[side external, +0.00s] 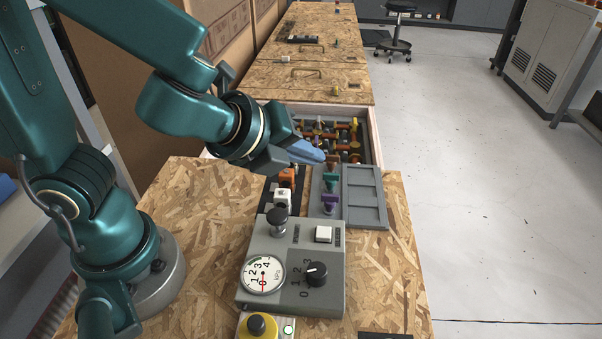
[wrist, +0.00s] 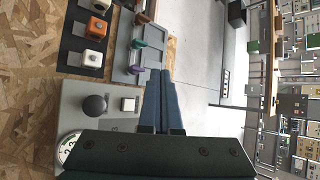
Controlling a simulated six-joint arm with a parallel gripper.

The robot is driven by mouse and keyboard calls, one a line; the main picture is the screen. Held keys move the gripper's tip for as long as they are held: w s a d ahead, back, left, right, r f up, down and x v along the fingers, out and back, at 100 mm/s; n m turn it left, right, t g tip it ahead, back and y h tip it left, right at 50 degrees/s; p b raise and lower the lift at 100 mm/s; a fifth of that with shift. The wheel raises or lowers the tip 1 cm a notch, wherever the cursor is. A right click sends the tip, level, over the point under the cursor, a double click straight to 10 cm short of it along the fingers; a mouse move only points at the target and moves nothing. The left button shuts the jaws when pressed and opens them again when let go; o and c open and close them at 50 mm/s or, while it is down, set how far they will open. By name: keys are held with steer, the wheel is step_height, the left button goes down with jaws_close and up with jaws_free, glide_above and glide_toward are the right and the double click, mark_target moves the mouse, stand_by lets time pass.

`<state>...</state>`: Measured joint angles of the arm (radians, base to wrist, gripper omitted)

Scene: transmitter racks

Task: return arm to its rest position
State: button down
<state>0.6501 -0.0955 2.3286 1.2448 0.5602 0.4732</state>
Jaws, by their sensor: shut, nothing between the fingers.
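My gripper (side external: 307,152) is at the end of my teal arm in the side external view. Its blue fingers are shut with nothing between them. They hang above the workbench, over the near end of the open box with brown and yellow fittings, and touch nothing that I can see. In the wrist view my gripper (wrist: 165,75) shows as two blue fingers lying together. My arm is bent and reaches out from its base at the left.
A grey control box (side external: 292,262) with a gauge, black knobs and a white button stands below my gripper. A yellow button unit (side external: 258,327) is in front. A grey tray (side external: 365,195), green and purple pieces and orange and white blocks lie nearby. Floor at right is open.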

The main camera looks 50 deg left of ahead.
steer(key=s+a+r+n+g+y, duration=0.1)
steer(key=s+a+r+n+y, duration=0.15)
steer(key=a+n, duration=0.6)
steer(key=s+d+n+g+h, duration=0.3)
steer(key=s+n, duration=0.5)
steer(key=n, duration=0.7)
steer(key=shift+s+d+n, duration=0.3)
steer(key=shift+d+n, duration=0.05)
steer(key=shift+d, duration=0.2)
